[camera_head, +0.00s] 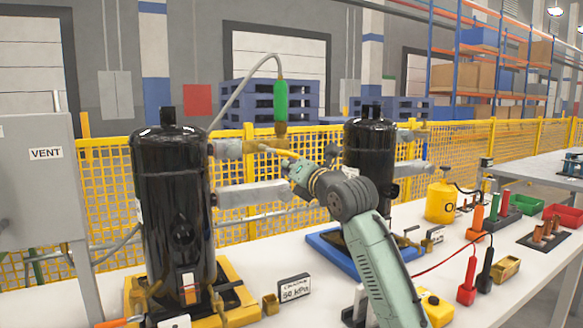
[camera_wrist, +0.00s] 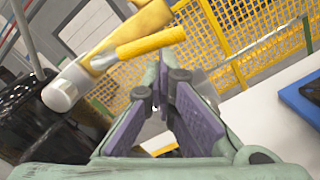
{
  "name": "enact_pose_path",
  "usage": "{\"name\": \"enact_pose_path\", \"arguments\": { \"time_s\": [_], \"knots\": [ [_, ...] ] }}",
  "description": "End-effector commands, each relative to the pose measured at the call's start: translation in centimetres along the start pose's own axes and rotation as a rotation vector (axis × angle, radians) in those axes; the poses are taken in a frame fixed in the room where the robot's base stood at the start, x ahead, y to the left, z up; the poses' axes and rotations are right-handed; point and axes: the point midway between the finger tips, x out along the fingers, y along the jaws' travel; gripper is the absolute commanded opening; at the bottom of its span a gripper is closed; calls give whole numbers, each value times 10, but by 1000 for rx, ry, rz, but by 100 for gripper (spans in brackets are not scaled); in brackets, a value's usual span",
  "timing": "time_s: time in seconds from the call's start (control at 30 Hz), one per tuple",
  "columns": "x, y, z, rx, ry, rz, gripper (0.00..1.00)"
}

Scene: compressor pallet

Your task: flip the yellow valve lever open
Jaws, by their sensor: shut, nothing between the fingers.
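The yellow valve lever (camera_head: 272,149) sits on a brass valve at the end of the pipe from the left black compressor (camera_head: 172,205). In the wrist view the lever (camera_wrist: 152,44) lies alongside the brass valve body (camera_wrist: 128,30), which has a pale metal end (camera_wrist: 63,94). My gripper (camera_head: 291,163) is just right of and below the lever's end. In the wrist view its fingers (camera_wrist: 160,92) are closed together with nothing between them, below the lever's right end. Whether a finger touches the lever, I cannot tell.
A green fitting (camera_head: 281,100) with a grey hose rises above the valve. A second black compressor (camera_head: 369,160) stands to the right behind my arm. Yellow mesh fence (camera_head: 110,170) runs behind. The white table (camera_head: 420,265) holds a blue tray (camera_head: 328,245) and several tools.

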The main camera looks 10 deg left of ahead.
Motion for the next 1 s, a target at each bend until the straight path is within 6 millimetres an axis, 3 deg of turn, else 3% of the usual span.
{"name": "enact_pose_path", "arguments": {
  "time_s": [1.0],
  "knots": [
    [1,6,7,1,1,0,0]
  ]
}}
